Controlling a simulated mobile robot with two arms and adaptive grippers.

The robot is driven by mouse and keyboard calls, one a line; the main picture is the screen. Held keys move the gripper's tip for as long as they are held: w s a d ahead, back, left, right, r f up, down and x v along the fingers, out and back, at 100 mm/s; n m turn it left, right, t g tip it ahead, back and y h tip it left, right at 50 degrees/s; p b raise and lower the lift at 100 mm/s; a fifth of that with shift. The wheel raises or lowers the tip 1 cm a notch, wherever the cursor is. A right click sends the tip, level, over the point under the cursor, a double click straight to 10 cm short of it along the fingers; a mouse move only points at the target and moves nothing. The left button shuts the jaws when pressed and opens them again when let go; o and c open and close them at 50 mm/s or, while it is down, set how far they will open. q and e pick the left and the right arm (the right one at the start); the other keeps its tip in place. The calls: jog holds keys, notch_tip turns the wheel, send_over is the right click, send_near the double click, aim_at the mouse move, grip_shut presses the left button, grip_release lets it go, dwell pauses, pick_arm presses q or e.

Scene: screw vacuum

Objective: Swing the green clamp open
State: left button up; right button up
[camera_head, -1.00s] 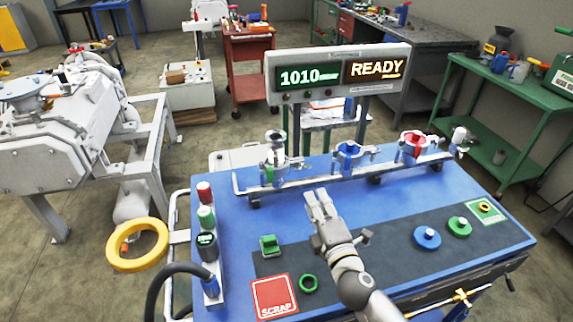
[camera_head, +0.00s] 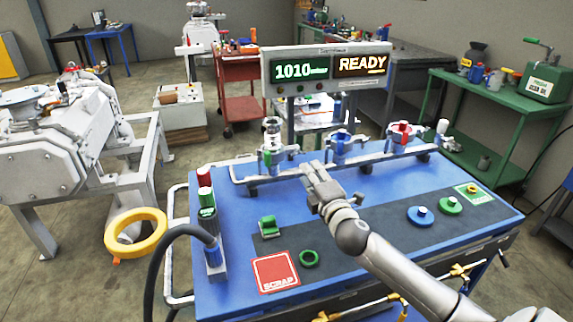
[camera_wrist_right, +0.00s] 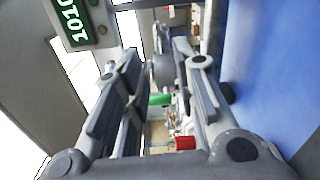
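The green clamp (camera_head: 266,158) sits on the leftmost fitting of the pipe rail at the back of the blue bench; only its small green part stands out clearly. My right gripper (camera_head: 313,174) is above the bench, right of and in front of that fitting, apart from it. In the right wrist view its two fingers (camera_wrist_right: 158,105) are spread with nothing held between them. The green part (camera_wrist_right: 160,100) shows beyond and between them. My left gripper is not in view.
Blue (camera_head: 341,147) and red (camera_head: 402,133) fittings stand further right on the rail. A post (camera_head: 209,222) with a hose rises at the bench's left. The display (camera_head: 327,70) stands behind.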

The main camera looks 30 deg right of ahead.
aim_at(300, 155)
jog(key=x, duration=0.5)
jog(key=shift+d, duration=0.1)
jog(key=shift+x, duration=2.35)
jog(key=shift+c, duration=0.9)
grip_shut()
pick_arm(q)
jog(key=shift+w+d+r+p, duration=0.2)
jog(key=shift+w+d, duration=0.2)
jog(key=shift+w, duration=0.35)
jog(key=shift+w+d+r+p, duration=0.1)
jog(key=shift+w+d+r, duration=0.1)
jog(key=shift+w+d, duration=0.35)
